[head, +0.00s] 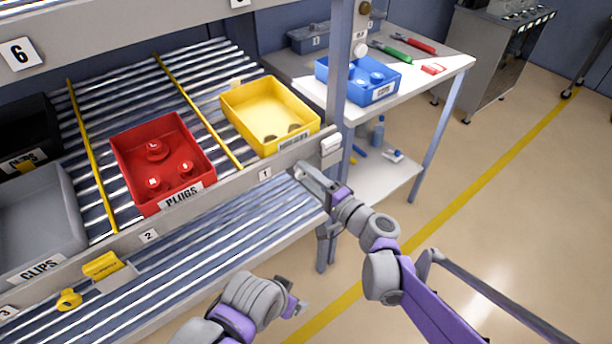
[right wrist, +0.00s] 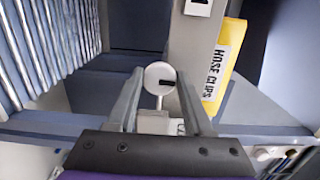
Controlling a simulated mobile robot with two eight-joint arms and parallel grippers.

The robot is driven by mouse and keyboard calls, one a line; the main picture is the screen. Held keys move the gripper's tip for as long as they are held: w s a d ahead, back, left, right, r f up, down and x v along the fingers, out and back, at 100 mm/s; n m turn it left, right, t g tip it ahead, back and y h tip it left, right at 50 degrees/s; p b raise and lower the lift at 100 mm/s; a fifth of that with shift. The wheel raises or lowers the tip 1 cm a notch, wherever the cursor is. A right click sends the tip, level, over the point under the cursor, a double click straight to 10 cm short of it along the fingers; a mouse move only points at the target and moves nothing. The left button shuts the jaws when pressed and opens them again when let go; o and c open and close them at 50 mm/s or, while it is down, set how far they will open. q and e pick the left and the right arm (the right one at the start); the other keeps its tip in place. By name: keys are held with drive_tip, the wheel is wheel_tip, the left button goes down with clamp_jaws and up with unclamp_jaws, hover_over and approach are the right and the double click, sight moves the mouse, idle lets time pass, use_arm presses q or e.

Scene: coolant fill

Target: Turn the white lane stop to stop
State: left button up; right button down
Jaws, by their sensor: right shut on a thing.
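The white lane stop (right wrist: 158,76) shows in the right wrist view as a round white knob on a short stem, with a dark mark pointing to the right. My right gripper (right wrist: 158,90) has one finger on each side of it and is shut on it. In the head view my right gripper (head: 303,172) is at the rack's front rail, by the lane 1 end; its fingers hide the stop there. My left gripper (head: 296,304) is low in front of the rack, away from the stop; its fingers are too small to judge.
A yellow bin (head: 247,105) and a red plugs bin (head: 132,143) stand on the roller lanes. A white block (head: 331,145) is on the rack post (head: 341,70). Behind is a table (head: 440,68) with a blue bin (head: 335,78).

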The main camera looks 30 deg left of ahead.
idle(0.4)
drive_tip(key=shift+c, duration=1.6)
unclamp_jaws()
drive_tip(key=shift+d, duration=0.1)
drive_tip(key=v, duration=1)
drive_tip(key=shift+s+d+p, duration=0.25)
drive_tip(key=shift+p, duration=0.15)
